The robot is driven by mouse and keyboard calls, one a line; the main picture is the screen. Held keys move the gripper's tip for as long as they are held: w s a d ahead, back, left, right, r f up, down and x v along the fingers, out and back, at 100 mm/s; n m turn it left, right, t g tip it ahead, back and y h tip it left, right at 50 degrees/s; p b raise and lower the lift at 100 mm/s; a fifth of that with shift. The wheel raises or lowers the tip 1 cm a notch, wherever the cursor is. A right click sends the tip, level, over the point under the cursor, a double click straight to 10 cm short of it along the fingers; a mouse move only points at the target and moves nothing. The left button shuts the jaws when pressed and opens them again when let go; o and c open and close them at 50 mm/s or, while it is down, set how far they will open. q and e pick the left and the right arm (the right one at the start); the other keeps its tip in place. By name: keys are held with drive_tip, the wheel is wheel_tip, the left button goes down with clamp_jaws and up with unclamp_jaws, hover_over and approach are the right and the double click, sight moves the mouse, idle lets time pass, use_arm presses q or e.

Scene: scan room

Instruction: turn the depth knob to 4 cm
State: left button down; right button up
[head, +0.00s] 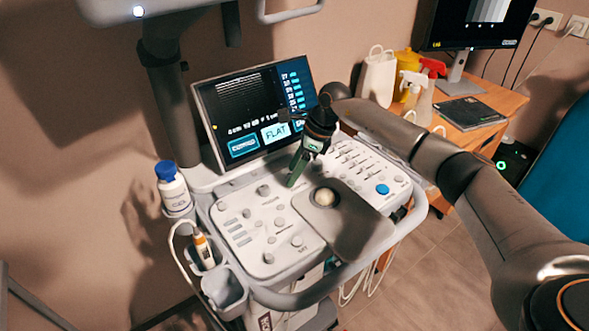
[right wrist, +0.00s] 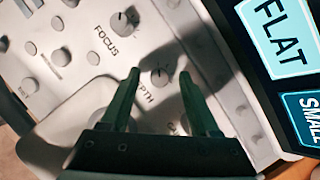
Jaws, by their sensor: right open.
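The depth knob (right wrist: 160,76) is a small grey round knob with a dark pointer mark, beside the partly covered DEPTH label in the right wrist view. My right gripper (right wrist: 160,73) is open, with its two green fingers on either side of the knob and a gap to each; I cannot tell how far above the panel the tips are. In the head view my right gripper (head: 293,180) points down at the console below the screen and hides the knob. The console screen (head: 246,105) shows a scan and small text that seems to start with "4 cm". My left gripper is not in view.
The focus knob (right wrist: 124,22) is close by on the panel. A trackball (head: 324,198) and a blue button (head: 382,189) are on the console. A gel bottle (head: 172,187) and a probe (head: 203,247) stand in left-side holders. Spray bottles (head: 417,98) stand on a wooden table (head: 475,137).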

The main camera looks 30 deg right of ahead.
drive_tip(key=v, duration=1.2)
drive_tip(key=shift+r, duration=0.3)
drive_tip(key=shift+d+f, duration=0.1)
